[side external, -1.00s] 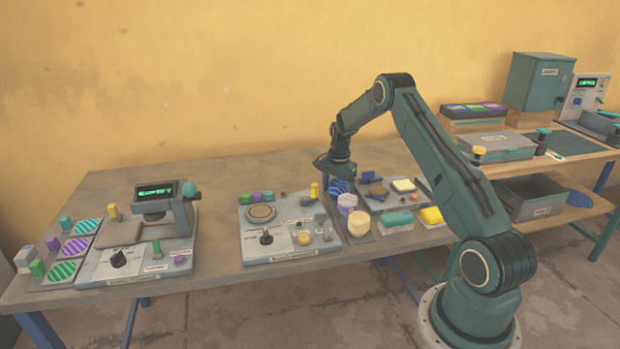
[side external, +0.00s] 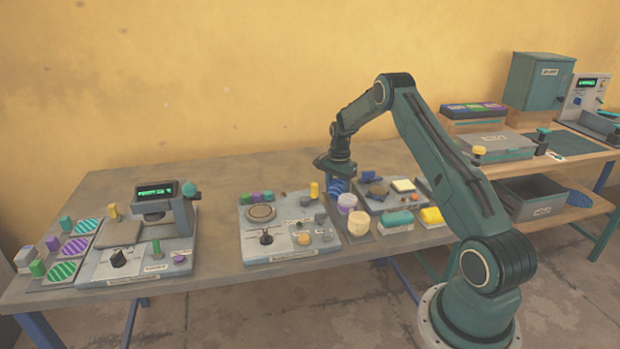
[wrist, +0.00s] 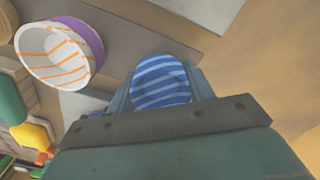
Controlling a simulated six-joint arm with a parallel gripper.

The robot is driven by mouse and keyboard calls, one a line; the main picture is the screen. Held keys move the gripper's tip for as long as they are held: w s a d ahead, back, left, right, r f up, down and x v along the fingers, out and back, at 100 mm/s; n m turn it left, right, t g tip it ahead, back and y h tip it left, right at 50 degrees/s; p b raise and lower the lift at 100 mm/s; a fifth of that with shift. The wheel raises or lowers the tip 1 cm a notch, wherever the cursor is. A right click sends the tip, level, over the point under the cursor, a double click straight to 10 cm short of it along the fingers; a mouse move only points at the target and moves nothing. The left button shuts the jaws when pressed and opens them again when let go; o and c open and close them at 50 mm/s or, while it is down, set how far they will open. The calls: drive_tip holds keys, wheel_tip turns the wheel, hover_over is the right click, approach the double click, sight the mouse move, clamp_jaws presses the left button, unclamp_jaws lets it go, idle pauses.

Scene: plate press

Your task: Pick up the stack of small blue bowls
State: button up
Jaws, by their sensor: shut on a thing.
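The stack of small blue bowls (wrist: 160,82) shows in the wrist view as a round blue bowl with pale stripes. It sits between the two fingers of my gripper (wrist: 160,88), which is shut on it. How many bowls the stack holds cannot be told from above. In the side view the blue stack (side external: 338,185) shows just under my gripper (side external: 338,177), behind the purple and cream bowls. The gap between the stack and the surface below is too small to judge.
A purple-rimmed white bowl with orange stripes (wrist: 55,55) stands close to the left of my gripper in the wrist view. A cream bowl (side external: 358,224) stands in front. A panel with a knob (side external: 290,238) lies to the left. A tray with sponges (side external: 398,218) lies to the right.

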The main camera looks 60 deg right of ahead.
sight(337, 183)
wheel_tip(337, 183, up, 20)
idle(0.7)
drive_tip(key=shift+w+a, duration=0.1)
idle(0.4)
